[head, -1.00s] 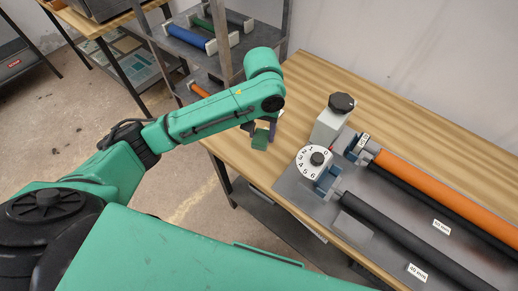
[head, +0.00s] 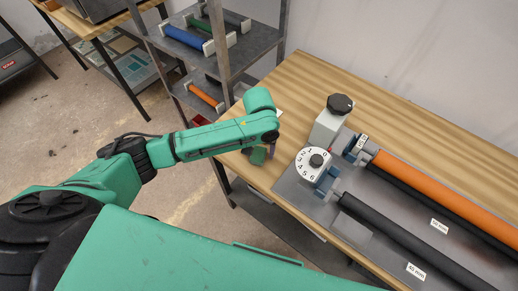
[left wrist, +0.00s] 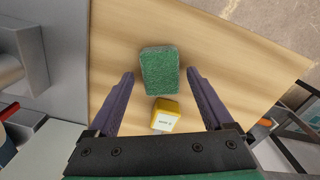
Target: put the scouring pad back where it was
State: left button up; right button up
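The green scouring pad (head: 258,155) is at the left front part of the wooden table, below my left gripper (head: 260,150). In the left wrist view the pad (left wrist: 159,71) lies between the two fingertips of my left gripper (left wrist: 161,74), with a gap on each side. The fingers are spread and do not appear to touch it. A small yellow block (left wrist: 165,115) with a white label shows just beside the pad, nearer the palm. Its label is too small to read. My right gripper is not in view.
A machine with a numbered dial (head: 314,162), a black knob (head: 341,104) and orange and black rollers (head: 440,190) stands right of the gripper. A metal shelf (head: 232,62) with coloured rollers stands behind left. The table's back part (head: 300,85) is clear.

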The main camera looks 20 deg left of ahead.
aim_at(259, 153)
pick_arm(q)
jog(key=shift+r, duration=0.1)
notch_tip(259, 153, up, 12)
jog(key=shift+b, duration=0.3)
dwell(0.3)
